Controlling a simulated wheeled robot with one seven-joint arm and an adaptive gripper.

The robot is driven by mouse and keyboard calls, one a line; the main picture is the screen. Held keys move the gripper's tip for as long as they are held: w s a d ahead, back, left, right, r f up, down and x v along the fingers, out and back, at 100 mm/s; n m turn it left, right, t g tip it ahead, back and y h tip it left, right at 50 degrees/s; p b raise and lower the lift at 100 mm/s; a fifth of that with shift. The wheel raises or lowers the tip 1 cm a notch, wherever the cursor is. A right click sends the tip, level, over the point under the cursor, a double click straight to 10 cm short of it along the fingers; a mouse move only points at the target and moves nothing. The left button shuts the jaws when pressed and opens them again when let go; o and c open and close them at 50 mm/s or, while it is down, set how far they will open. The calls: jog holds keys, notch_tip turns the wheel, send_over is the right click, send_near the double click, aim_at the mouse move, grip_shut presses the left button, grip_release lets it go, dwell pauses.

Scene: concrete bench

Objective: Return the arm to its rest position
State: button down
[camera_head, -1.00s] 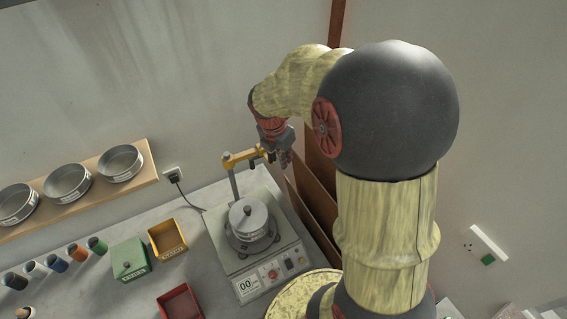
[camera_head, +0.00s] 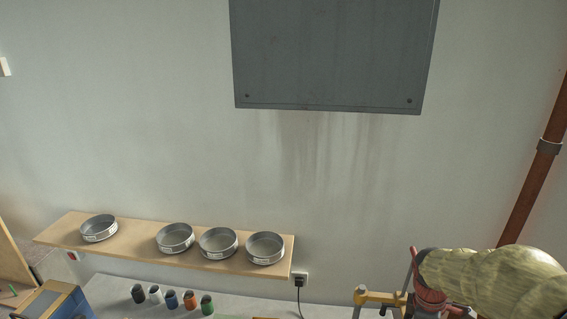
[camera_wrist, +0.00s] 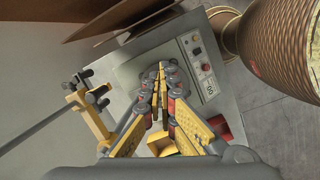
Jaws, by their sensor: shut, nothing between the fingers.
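My arm enters the head view at the lower right corner, with its wrist beside a yellow clamp bracket (camera_head: 375,297) on a post. My gripper is below the edge of the head view. In the wrist view my gripper (camera_wrist: 160,68) is shut and empty, its fingertips together. It hangs above the grey sieve machine (camera_wrist: 190,50), which has a control panel and a display reading 00. The yellow clamp bracket also shows at the left of the wrist view (camera_wrist: 90,115), apart from the fingers.
A wooden shelf (camera_head: 130,247) on the wall carries several sieves (camera_head: 218,243). Several small cups (camera_head: 190,300) stand on the bench (camera_head: 105,290). A grey wall panel (camera_head: 330,50) hangs above, and a brown pipe (camera_head: 535,185) runs at the right. A yellow bin (camera_wrist: 162,143) and a red bin (camera_wrist: 222,126) lie below the gripper.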

jog(key=s+a+f+m+t+b, duration=0.2)
jog(key=a+b, duration=0.4)
jog(key=b, duration=0.4)
jog(key=s+a+f+m+t+y+b, duration=0.1)
jog(key=s+a+f+m+b, duration=0.4)
jog(key=b, duration=0.5)
jog(key=s+a+f+m+t+y+b, duration=0.1)
jog(key=s+a+f+m+t+b, duration=0.1)
jog(key=s+a+f+m+b, duration=0.2)
jog(key=a+f+b, duration=0.2)
jog(key=a+b, duration=0.2)
jog(key=b, duration=0.2)
jog(key=shift+f+t, duration=0.4)
